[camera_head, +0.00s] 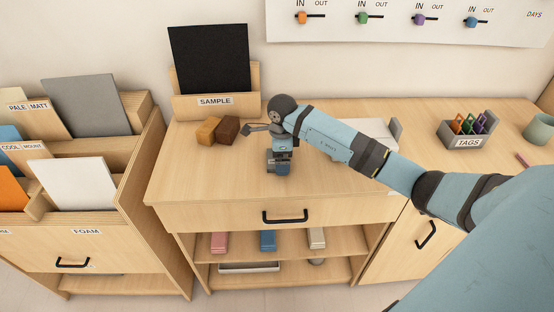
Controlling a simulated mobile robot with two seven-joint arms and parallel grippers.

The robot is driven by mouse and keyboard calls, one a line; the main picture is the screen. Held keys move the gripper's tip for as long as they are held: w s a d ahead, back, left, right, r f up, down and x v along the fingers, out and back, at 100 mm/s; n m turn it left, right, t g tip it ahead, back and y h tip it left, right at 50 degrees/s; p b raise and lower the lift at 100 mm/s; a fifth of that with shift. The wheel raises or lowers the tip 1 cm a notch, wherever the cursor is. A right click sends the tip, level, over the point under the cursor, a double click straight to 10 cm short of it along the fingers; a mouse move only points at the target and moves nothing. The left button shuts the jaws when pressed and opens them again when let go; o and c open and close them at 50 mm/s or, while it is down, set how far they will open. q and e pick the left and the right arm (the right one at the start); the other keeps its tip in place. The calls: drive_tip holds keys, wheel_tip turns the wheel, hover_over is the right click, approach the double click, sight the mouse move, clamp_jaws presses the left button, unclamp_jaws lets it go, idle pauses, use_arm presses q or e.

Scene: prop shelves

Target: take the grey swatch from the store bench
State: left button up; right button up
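A grey swatch (87,104) stands upright in the back slot of the wooden rack at the left, its lower edge hidden by the rack. My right arm reaches in from the right over the middle bench (180,182). Its gripper (278,166) is above the bench top, well to the right of the grey swatch and apart from it. Its fingers are too small and hidden to tell whether they are open. My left gripper is not in view.
The rack also holds a white swatch (76,184) and an orange one (12,190). A black swatch (209,60) stands in the SAMPLE holder (188,107). Orange (208,130) and brown blocks (227,130) lie left of my gripper. A TAGS holder (468,140) stands right.

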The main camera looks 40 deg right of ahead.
drive_tip(key=c, duration=0.6)
drive_tip(key=shift+r, duration=0.15)
